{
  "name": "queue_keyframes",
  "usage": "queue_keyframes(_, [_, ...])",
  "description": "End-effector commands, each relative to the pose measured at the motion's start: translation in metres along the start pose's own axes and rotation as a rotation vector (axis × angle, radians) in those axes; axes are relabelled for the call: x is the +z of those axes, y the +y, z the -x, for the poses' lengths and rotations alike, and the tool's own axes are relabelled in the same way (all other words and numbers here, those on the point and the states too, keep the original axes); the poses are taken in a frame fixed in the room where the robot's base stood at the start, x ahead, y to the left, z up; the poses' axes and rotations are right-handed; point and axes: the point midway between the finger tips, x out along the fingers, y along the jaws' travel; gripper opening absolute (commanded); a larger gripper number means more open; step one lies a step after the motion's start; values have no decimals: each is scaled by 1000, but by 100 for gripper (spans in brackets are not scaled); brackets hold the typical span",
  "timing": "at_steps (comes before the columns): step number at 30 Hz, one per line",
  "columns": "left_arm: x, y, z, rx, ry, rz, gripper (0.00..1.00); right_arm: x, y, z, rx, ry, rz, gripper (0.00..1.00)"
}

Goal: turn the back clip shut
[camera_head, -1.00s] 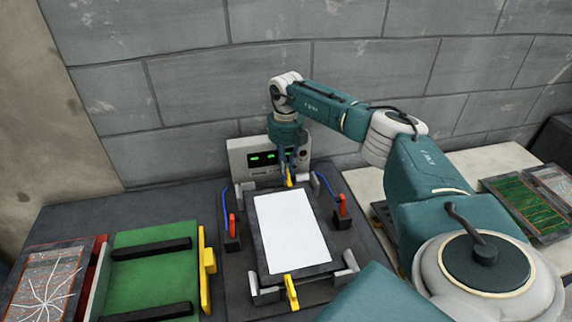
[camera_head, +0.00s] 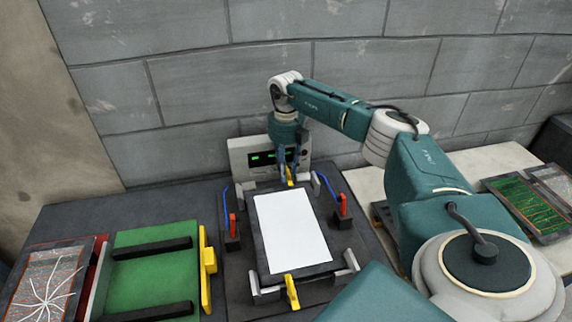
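The back clip (camera_head: 290,175) is a small yellow piece at the far edge of the fixture, partly hidden by my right gripper. A white panel (camera_head: 291,228) in a dark frame lies in the fixture. My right gripper (camera_head: 289,175) points down at the back clip. Its two fingers show apart, one on each side of the clip; whether they touch it is too small to tell. The yellow front clip (camera_head: 291,291) is at the near edge of the panel. My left gripper is not in view.
A grey box with green displays (camera_head: 255,157) stands behind the fixture. Red-handled levers (camera_head: 233,226) (camera_head: 342,205) flank the panel. A green tray with black bars (camera_head: 150,268) is at left, green boards (camera_head: 527,207) at right. A block wall closes the back.

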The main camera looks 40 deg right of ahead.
Motion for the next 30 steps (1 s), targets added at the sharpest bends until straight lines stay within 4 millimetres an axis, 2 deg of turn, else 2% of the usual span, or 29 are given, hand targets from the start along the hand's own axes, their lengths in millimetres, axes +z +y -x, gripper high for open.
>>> queue_keyframes(5, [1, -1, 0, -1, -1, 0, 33, -1, -1, 8, -2, 3, -1, 33])
queue_keyframes(18, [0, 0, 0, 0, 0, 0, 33, 1, 1, 70, 0, -1, 0, 33])
queue_keyframes(23, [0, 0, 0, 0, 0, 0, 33, 1, 1, 79, 0, 0, 0, 33])
queue_keyframes(30, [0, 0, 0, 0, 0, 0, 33, 1, 1, 80, 0, 0, 0, 33])
